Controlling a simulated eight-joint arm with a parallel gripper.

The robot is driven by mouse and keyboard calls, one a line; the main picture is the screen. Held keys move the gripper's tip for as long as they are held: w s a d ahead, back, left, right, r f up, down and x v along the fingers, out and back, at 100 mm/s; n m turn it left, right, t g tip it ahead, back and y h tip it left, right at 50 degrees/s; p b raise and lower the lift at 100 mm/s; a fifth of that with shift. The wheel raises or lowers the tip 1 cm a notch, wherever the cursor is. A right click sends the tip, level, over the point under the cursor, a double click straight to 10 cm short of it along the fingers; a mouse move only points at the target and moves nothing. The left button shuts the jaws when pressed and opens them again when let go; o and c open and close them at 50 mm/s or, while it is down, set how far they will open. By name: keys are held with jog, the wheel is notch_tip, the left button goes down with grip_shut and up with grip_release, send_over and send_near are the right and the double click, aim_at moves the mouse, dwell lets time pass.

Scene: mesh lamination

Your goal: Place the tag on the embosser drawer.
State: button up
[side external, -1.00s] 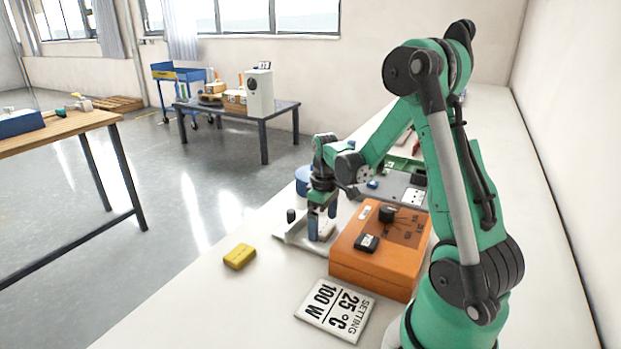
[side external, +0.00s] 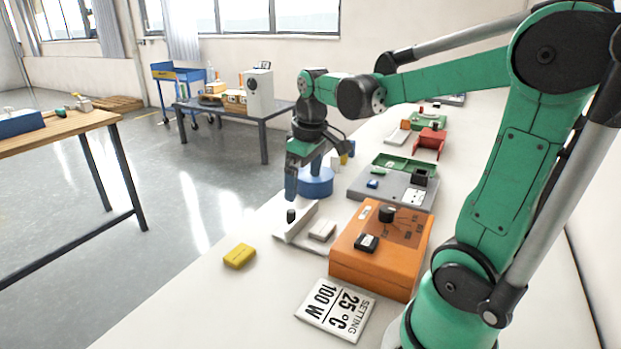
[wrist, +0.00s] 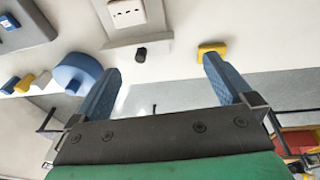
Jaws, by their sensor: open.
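A small white block (side external: 322,230) with dark marks on top lies on a low white tray (side external: 293,238) beside the orange box. The wrist view shows the block (wrist: 127,12) on the tray (wrist: 160,38) too. The block and tray look like the tag and embosser drawer, but no label confirms this. My gripper (side external: 291,190) is open and empty, raised above and behind the knob. Its blue fingers are spread apart in the wrist view (wrist: 162,66).
A yellow block (side external: 240,256) lies near the bench edge. An orange box (side external: 375,275) with a dial and a setting card (side external: 337,309) stand in front. A blue cylinder (side external: 316,184) and a grey panel (side external: 360,194) are behind. The front left bench is clear.

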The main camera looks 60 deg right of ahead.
jog(key=s+a+t, duration=0.1)
jog(key=a+t, duration=0.4)
jog(key=a, duration=0.8)
jog(key=shift+s+f+y, duration=0.35)
jog(key=shift+f+y, duration=0.05)
jog(key=shift+a, duration=0.1)
jog(key=shift+c, duration=0.2)
